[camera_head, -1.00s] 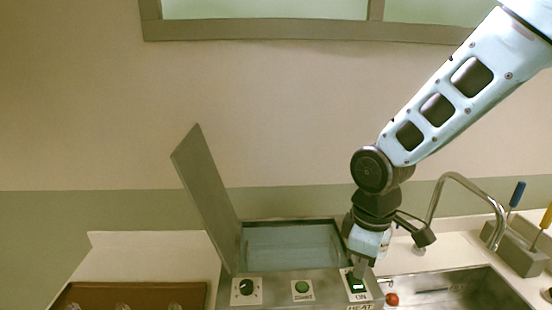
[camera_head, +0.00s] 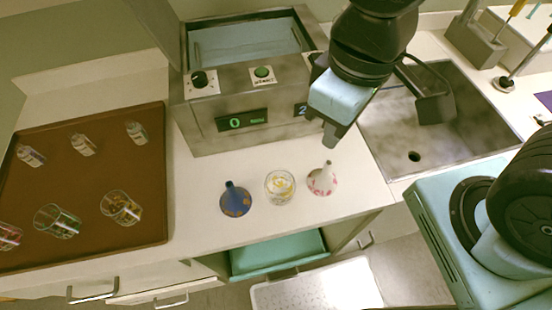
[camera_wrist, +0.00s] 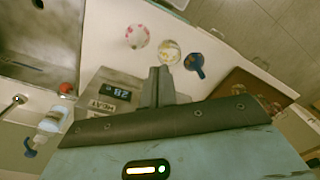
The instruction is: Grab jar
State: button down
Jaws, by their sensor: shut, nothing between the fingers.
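A clear glass jar (camera_head: 280,187) with yellowish contents stands on the white counter in front of the heating machine. In the wrist view the jar (camera_wrist: 169,52) is just beyond my fingertips. My gripper (camera_head: 330,142) is shut and empty, above the counter at the machine's front right corner, up and to the right of the jar. In the wrist view my closed fingers (camera_wrist: 159,72) point toward the jar, apart from it.
The heating machine (camera_head: 215,140) has its lid raised. A brown tray (camera_head: 90,200) with several glass vessels lies at left. A steel sink (camera_head: 420,150) is at right. An open drawer (camera_head: 275,255) is below the counter's front edge.

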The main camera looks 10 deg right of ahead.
aim_at(279, 185)
jog(key=k+j, duration=0.2)
jog(key=j, duration=0.25)
jog(key=k+j, duration=0.25)
jog(key=j, duration=0.15)
jog(key=k+j, duration=0.2)
jog(key=j, duration=0.25)
jog(key=k+j, duration=0.25)
jog(key=j, duration=0.2)
jog(key=i+z, duration=0.05)
